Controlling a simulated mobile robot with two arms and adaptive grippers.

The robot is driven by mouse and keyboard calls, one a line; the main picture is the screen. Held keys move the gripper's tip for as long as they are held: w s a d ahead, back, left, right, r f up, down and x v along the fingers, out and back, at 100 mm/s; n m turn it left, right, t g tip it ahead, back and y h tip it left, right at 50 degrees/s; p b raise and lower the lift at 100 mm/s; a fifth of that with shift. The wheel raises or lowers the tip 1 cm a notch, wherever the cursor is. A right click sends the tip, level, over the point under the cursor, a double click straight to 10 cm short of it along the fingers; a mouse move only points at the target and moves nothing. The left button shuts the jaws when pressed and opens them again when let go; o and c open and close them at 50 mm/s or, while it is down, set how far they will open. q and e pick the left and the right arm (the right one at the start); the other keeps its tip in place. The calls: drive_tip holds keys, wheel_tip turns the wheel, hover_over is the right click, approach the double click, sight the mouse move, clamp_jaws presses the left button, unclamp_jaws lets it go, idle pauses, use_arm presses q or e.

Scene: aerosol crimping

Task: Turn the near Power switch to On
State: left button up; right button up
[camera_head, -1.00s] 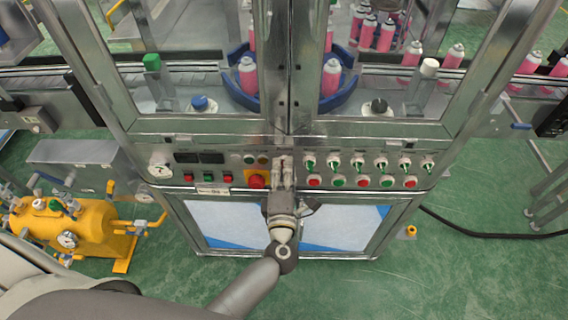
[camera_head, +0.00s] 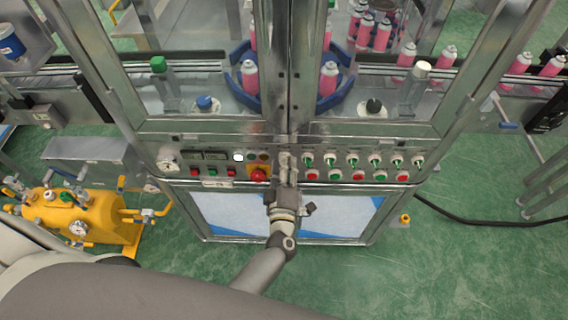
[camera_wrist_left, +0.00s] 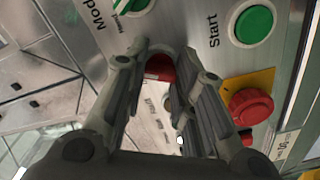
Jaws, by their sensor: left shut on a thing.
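My left gripper (camera_head: 286,168) is at the middle of the front control panel, just right of the red emergency stop button (camera_head: 258,175). In the left wrist view its fingers (camera_wrist_left: 172,85) are shut on a red switch knob (camera_wrist_left: 160,66), which fits the near Power switch. The fingers cover much of the knob. Its label and exact setting cannot be read. A white lamp (camera_head: 238,156) on the panel is lit. My right gripper is not in view.
Several green-handled switches (camera_head: 352,160) and red and green buttons (camera_head: 334,175) are close on the right. A green Start button (camera_wrist_left: 254,24) is near the fingers. Pink cans (camera_head: 328,78) stand behind glass. A yellow tank (camera_head: 95,218) is at left.

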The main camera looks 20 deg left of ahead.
use_arm(q)
drive_tip(key=shift+f, duration=0.1)
idle(0.4)
drive_tip(key=o, duration=1)
drive_tip(key=v, duration=1.2)
